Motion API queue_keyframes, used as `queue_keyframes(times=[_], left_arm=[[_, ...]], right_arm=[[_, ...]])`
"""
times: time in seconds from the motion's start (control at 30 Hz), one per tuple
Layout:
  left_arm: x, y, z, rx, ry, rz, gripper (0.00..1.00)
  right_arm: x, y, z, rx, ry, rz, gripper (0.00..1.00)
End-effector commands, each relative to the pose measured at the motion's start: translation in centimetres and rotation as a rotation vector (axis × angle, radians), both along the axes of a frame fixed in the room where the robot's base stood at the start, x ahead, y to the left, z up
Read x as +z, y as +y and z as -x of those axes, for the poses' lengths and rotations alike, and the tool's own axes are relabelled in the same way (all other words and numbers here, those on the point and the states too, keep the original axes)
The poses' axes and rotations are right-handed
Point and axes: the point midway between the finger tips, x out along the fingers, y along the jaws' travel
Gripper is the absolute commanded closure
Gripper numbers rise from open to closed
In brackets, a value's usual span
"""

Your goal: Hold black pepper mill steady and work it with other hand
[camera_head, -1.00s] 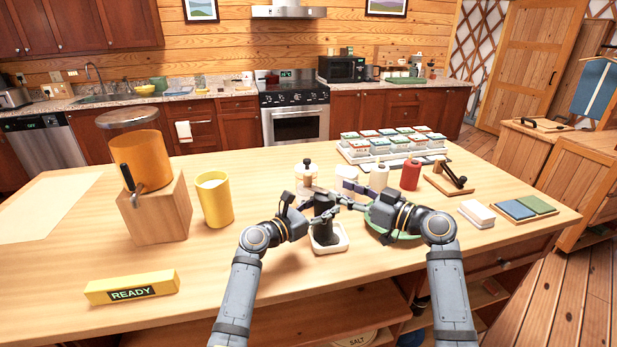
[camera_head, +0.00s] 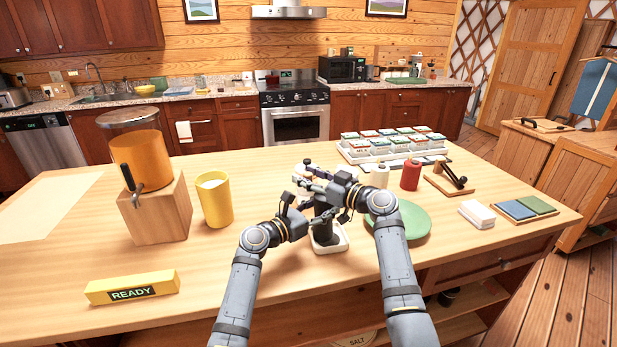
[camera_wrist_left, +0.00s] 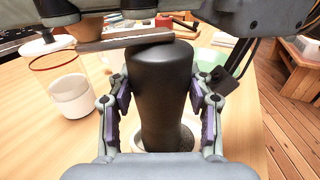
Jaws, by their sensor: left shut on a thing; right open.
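The black pepper mill (camera_head: 323,230) stands upright in a small white dish (camera_head: 328,248) near the front middle of the table. It also shows large in the left wrist view (camera_wrist_left: 160,95). My left gripper (camera_head: 318,211) is shut around the mill's body, with one finger on each side in the left wrist view (camera_wrist_left: 165,108). My right gripper (camera_head: 312,180) is open, at and above the mill's top. Its finger crosses over the top edge of the mill in the left wrist view. The mill's top is partly hidden by the right gripper in the head view.
A green plate (camera_head: 408,222) lies right of the mill. White (camera_head: 379,176) and red (camera_head: 411,175) bottles stand behind it. A yellow cup (camera_head: 214,202), a wooden block with an orange dispenser (camera_head: 143,160) and a READY sign (camera_head: 131,287) are left.

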Motion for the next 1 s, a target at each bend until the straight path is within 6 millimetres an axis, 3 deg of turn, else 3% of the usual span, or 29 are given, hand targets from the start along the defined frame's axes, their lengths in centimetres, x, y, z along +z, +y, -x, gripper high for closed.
queue_keyframes(times=[0.07,0.4,1.0], left_arm=[[-0.21,0.01,0.01,0.000,0.003,-0.001,0.95],[-0.20,0.00,0.01,0.000,0.003,-0.001,0.95],[-0.20,0.00,0.03,-0.001,0.003,-0.001,0.95]], right_arm=[[-0.03,-0.02,0.00,0.000,0.000,0.000,0.55],[-0.05,-0.05,0.01,0.000,0.000,0.000,1.00],[-0.06,-0.43,-0.59,-0.134,0.001,0.001,1.00]])
